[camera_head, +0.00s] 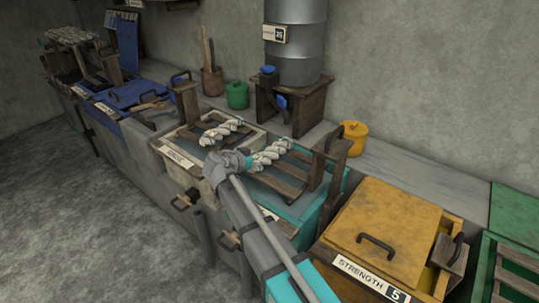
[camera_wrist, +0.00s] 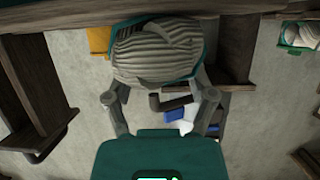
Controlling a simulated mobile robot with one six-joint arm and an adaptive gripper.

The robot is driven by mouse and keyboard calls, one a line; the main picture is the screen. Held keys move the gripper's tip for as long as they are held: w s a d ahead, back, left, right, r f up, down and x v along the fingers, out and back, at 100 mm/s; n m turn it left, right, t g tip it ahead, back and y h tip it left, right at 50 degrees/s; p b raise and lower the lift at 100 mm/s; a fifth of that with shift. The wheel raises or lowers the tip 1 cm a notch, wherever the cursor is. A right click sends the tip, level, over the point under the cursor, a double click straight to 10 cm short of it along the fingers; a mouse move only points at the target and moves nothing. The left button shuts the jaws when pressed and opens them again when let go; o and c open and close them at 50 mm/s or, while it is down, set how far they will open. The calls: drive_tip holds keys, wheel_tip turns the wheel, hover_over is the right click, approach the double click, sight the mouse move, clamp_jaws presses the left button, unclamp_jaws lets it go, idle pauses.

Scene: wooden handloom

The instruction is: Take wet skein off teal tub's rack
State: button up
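The teal tub (camera_head: 310,212) stands right of centre in the head view, with a dark wooden rack (camera_head: 283,186) over it. A white twisted skein (camera_head: 271,153) lies at the rack's far side. My gripper (camera_head: 249,160) is at the skein's left end, its teal fingertip overlapping it. In the wrist view a pale ribbed skein end (camera_wrist: 155,52) sits between my fingers and hides the fingertips. Teal shows at its edges. I cannot tell whether the fingers press on it or only stand around it.
A second white skein (camera_head: 222,130) lies over the cream tub (camera_head: 183,160) to the left. A wooden upright (camera_head: 331,157) stands at the teal tub's right end. The yellow lidded tub (camera_head: 385,230) is at right. A yellow pot (camera_head: 354,136) and a barrel (camera_head: 296,45) stand behind.

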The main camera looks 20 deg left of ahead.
drive_tip(key=c, duration=0.6)
drive_tip(key=shift+r, duration=0.15)
wheel_tip(320, 180, up, 3)
drive_tip(key=p, duration=0.3)
drive_tip(key=shift+r, duration=0.15)
drive_tip(key=s+a, duration=0.2)
drive_tip(key=s, duration=0.3)
drive_tip(key=s+a, duration=0.3)
drive_tip(key=s, duration=0.3)
drive_tip(key=s+a, duration=0.2)
drive_tip(key=s, duration=0.3)
drive_tip(key=shift+s+a, duration=0.2)
drive_tip(key=shift+a, duration=0.05)
drive_tip(key=shift+p, duration=0.35)
